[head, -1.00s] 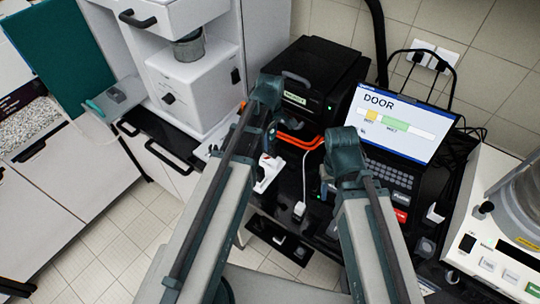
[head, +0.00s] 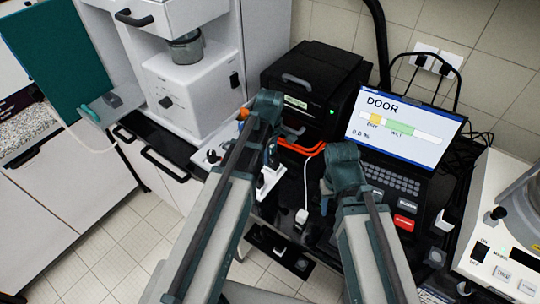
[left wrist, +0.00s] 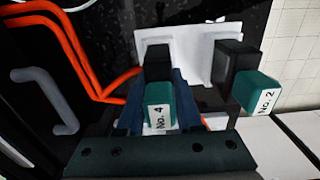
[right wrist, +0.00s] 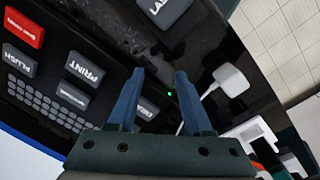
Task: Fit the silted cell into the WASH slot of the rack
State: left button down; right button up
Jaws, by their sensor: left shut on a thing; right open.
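My left gripper (left wrist: 160,88) is shut on a teal-capped cell (left wrist: 160,106) labelled "No. 4". A black block shows directly beyond this cell. A white piece (left wrist: 196,48), perhaps the rack, stands behind it; whether cell No. 4 is seated or free is unclear. A second teal-capped cell (left wrist: 256,92), labelled "No. 2", is to the right beside another black block. No WASH lettering or silt is readable. In the head view my left gripper (head: 265,105) hides most of the cells. My right gripper (right wrist: 160,76) is open and empty above the black bench top by the laptop.
A black machine (head: 318,85) with orange hoses (head: 302,148) stands behind the left gripper. A laptop (head: 405,118) showing "DOOR" is to the right. A white plug (head: 301,218) and cable lie between the arms. A white sieve shaker (head: 505,225) stands at the far right.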

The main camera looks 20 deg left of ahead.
pick_arm(q)
jog(key=shift+f, duration=0.35)
pick_arm(e)
jog(key=shift+f, duration=0.35)
pick_arm(q)
jog(key=c, duration=0.6)
grip_release()
jog(key=shift+o, duration=0.2)
jog(key=shift+r, duration=0.15)
pick_arm(e)
jog(key=shift+r, duration=0.1)
pick_arm(q)
notch_tip(320, 180, up, 13)
jog(key=p, duration=1.2)
jog(key=shift+f, duration=0.2)
jog(key=s+d+m+y, duration=0.1)
jog(key=s+d+m, duration=0.9)
jog(key=s+m, duration=0.4)
jog(key=m, duration=0.3)
jog(key=shift+s+d+m, duration=0.15)
jog(key=shift+d+m, duration=0.1)
jog(key=shift+m, duration=0.05)
pick_arm(e)
notch_tip(320, 180, up, 12)
jog(key=shift+r, duration=0.25)
pick_arm(q)
jog(key=shift+s, duration=0.1)
pick_arm(e)
jog(key=shift+s, duration=0.1)
